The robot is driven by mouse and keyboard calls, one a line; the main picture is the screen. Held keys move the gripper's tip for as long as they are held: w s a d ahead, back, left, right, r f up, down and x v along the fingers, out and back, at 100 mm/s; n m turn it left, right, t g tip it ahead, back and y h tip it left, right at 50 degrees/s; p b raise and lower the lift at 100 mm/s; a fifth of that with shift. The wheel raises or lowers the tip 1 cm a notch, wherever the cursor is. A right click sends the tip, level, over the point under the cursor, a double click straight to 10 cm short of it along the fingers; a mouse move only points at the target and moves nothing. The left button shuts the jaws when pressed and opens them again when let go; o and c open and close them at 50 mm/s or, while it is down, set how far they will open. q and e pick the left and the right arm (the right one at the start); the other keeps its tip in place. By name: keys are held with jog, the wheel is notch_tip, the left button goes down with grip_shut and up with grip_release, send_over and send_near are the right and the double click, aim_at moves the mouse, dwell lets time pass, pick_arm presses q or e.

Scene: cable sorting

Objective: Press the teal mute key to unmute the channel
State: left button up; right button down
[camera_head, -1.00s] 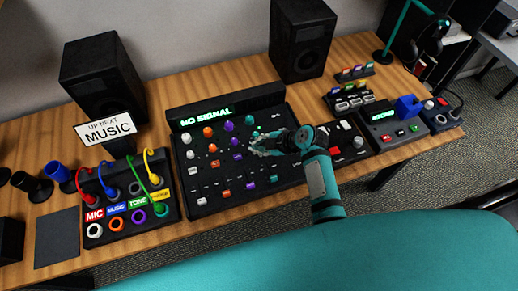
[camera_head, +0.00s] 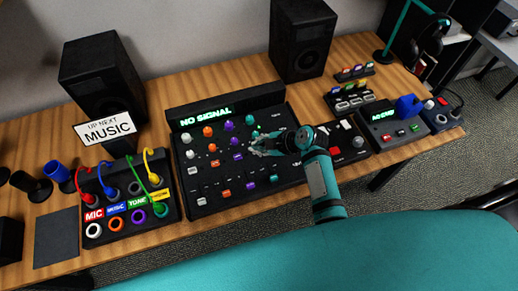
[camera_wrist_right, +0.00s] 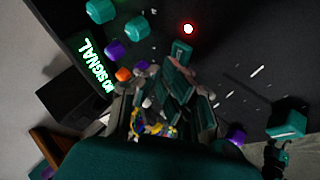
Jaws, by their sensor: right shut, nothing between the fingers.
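The mixer (camera_head: 215,196) is a black desk with a "NO SIGNAL" display. My right gripper (camera_head: 257,147) is shut and empty over the right part of its knob and key rows. In the right wrist view, the teal mute key (camera_wrist_right: 181,51) shows just beyond the fingertips (camera_wrist_right: 172,76), close to them. I cannot tell whether they touch. A red light (camera_wrist_right: 188,29) glows beside the key. In the head view the gripper hides the key. My left gripper is not in view.
Teal knobs (camera_wrist_right: 137,27) stand near the key, and a teal fader cap (camera_head: 271,178) lies nearer the front edge. A patch box (camera_head: 128,232) with coloured cables stands left of the mixer. Speakers (camera_head: 302,40) stand behind.

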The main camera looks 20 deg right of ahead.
jog(key=shift+f, duration=0.4)
dwell(0.3)
jog(key=shift+r+p, duration=0.3)
jog(key=shift+r, duration=0.25)
jog(key=shift+r, duration=0.1)
notch_tip(320, 180, up, 6)
jog(key=p, duration=0.5)
dwell(1.1)
